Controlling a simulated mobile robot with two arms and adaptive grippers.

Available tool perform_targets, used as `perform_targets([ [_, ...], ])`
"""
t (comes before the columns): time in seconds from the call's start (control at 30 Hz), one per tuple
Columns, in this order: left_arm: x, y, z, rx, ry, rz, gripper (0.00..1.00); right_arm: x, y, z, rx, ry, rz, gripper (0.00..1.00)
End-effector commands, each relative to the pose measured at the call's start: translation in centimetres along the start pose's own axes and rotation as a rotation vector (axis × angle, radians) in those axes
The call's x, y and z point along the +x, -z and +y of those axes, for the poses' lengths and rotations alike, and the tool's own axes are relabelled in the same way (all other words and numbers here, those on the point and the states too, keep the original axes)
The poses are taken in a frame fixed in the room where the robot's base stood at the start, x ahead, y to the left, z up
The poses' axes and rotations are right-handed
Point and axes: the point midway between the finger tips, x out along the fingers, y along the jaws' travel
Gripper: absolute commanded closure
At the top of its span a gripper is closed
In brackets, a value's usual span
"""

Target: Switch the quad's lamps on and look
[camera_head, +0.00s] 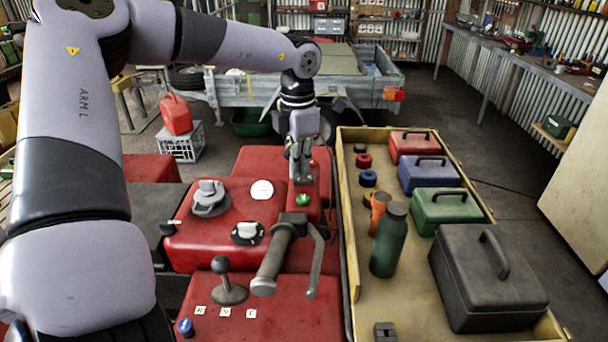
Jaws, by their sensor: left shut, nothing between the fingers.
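The red quad (200,250) fills the lower middle of the head view. On its red panel are a green button (303,199), a round white dial (262,190) and a black-and-white rotary knob (248,234). A small red button (314,164) shows partly behind my gripper. My left gripper (301,180) points down, shut and empty, just above and behind the green button; I cannot tell whether it touches the panel. The black handlebar grip (275,262) and its lever (318,260) are nearer. I cannot make out the quad's lamps. My right gripper is not in view.
A gear lever (224,275) and a grey cap (210,198) stand up from the quad. At right, a wooden tray (348,215) holds toolboxes (485,278) and a green bottle (389,240). A trailer (350,92) stands behind; a workbench (500,45) runs along the right wall.

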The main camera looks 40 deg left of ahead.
Motion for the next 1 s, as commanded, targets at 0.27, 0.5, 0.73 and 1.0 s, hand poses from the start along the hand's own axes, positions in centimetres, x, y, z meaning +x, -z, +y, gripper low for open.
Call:
perform_targets([
  [0.27,-2.7,-0.1,0.0,0.001,-0.002,-0.002,1.00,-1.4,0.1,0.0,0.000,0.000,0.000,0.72],
  [0.5,-4.6,0.0,0.0,0.000,-0.001,-0.002,1.00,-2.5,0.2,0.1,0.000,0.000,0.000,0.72],
  [0.73,-6.0,0.0,0.0,-0.001,-0.002,-0.002,1.00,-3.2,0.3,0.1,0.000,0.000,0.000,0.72],
  [1.0,-5.9,0.0,0.0,0.000,-0.001,-0.002,1.00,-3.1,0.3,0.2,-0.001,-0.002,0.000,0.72],
])
